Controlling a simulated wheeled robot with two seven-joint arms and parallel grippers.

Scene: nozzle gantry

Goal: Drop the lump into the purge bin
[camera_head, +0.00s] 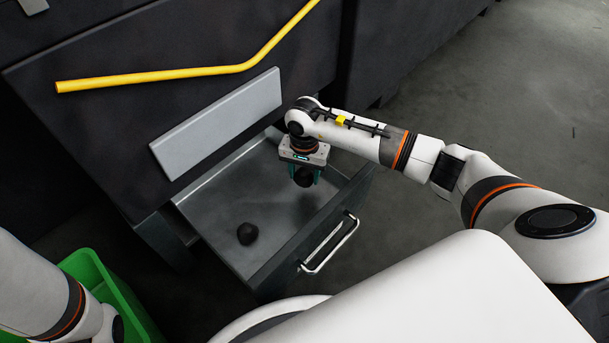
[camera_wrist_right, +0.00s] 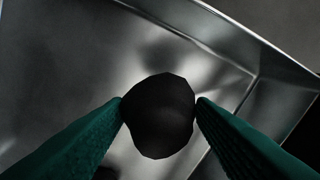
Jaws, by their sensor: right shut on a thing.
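A black lump (camera_wrist_right: 158,115) is pinched between the two green fingers of my right gripper (camera_head: 304,174). In the head view this held lump (camera_head: 303,178) shows dark between the fingers, over the right part of an open metal drawer (camera_head: 215,205). In the right wrist view the drawer's bare metal floor and walls lie behind the lump. A second black lump (camera_head: 247,233) lies on the drawer floor near its front left. My left arm shows at the lower left, but its gripper is out of view. I cannot tell which container is the purge bin.
A green bin (camera_head: 88,268) stands at the lower left, partly hidden by my left arm. The drawer has a metal handle (camera_head: 330,243) on its front. A grey panel (camera_head: 218,122) and a bent yellow bar (camera_head: 190,73) are above the drawer. Open floor lies to the right.

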